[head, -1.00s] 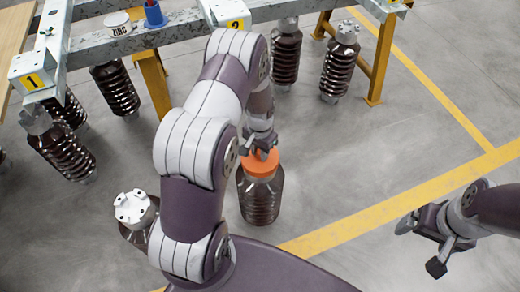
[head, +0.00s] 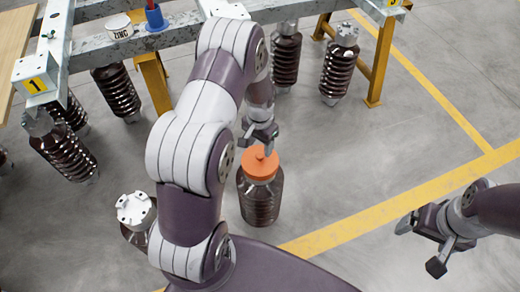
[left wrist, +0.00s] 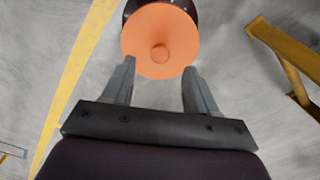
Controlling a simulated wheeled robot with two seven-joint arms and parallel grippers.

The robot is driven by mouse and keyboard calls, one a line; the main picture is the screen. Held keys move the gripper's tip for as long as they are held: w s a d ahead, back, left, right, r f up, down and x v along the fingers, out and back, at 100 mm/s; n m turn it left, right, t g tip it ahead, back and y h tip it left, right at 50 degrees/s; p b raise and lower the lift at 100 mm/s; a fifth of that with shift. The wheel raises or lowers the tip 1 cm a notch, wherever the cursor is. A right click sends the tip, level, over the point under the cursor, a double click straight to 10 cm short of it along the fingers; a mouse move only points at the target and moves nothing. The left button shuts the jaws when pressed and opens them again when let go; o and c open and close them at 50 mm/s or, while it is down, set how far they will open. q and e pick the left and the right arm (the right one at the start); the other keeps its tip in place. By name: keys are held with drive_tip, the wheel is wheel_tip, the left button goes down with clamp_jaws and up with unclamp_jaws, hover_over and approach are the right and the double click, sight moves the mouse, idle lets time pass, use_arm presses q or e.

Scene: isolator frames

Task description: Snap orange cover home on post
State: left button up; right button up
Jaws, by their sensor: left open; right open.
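The orange cover (head: 260,164) sits on top of a dark brown ribbed post (head: 260,201) that stands upright on the floor. In the left wrist view the cover (left wrist: 160,38) is a round disc with a small central knob, and a little of the dark post (left wrist: 186,6) shows behind its upper edge. My left gripper (head: 262,146) is open and empty just above and behind the cover, apart from it. In the left wrist view its fingers (left wrist: 159,90) are spread, with the cover beyond their tips. My right gripper (head: 421,244) is open and empty at the right, away from the post.
A galvanised steel frame (head: 185,36) on yellow legs stands at the back with several ribbed posts around it. A white can (head: 119,27) and a blue cup (head: 156,19) rest on it. Another post with a metal cap (head: 134,208) stands left, partly behind my arm.

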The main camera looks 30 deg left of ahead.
sight(260, 155)
use_arm(q)
wheel_tip(260, 155, up, 7)
drive_tip(key=p, duration=0.1)
drive_tip(key=shift+f, duration=0.15)
idle(0.3)
